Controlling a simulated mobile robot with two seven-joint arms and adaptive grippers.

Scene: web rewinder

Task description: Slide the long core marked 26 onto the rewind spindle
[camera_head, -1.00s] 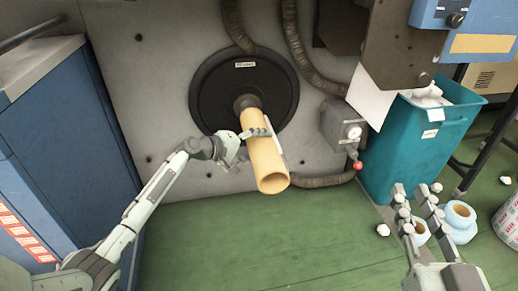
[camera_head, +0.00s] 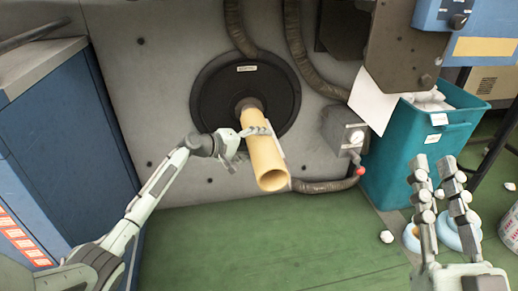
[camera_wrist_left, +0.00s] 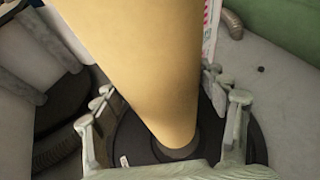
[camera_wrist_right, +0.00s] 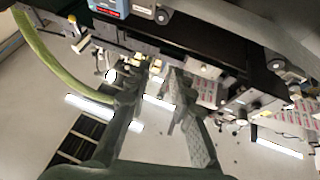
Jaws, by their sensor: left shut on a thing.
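The long core (camera_head: 266,160) is a plain tan tube. Its near open end points toward me and down, and I cannot read a 26 on it. Its far end is at the dark hub of the rewind spindle (camera_head: 246,104), in front of a round black plate (camera_head: 215,95). I cannot tell how far it sits over the spindle. My left gripper (camera_head: 263,138) is shut on the core near its middle. In the left wrist view the core (camera_wrist_left: 150,60) lies between the fingers. My right gripper (camera_head: 436,166) is open and empty at the right.
A teal bin (camera_head: 400,150) with white scraps stands right of the machine. A grey box with a red knob (camera_head: 345,140) is right of the core. A blue cabinet (camera_head: 75,130) stands at the left. The green floor (camera_head: 260,250) below the core is clear.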

